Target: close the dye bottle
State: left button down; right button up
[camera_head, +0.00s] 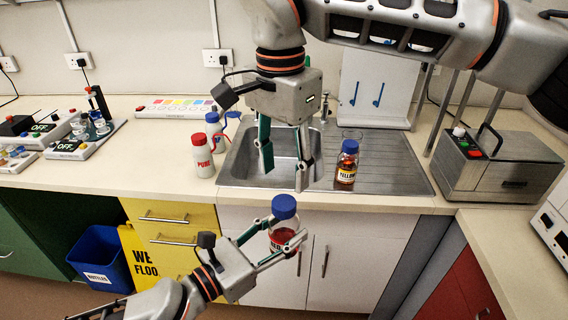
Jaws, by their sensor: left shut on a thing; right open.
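My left gripper (276,246) is shut around a bottle of red dye (282,237) and holds it in the air in front of the counter's edge. A blue cap (284,206) sits at the top of this bottle; whether it is screwed tight I cannot tell. My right gripper (284,178) is open and empty, fingers pointing down over the sink, above and behind the held bottle. A second bottle, labelled yellow (346,165), stands upright with a blue cap on the drainboard to the right.
A red-capped bottle (202,157) and a blue-capped wash bottle (214,132) stand left of the sink (236,165). A grey metal bath (497,166) stands at the right. Devices reading OFF (68,147) sit far left. The left counter front is clear.

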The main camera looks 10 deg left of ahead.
aim_at(284, 201)
jog(key=shift+r+n, duration=0.15)
jog(key=shift+n, duration=1.35)
jog(key=shift+f, duration=4)
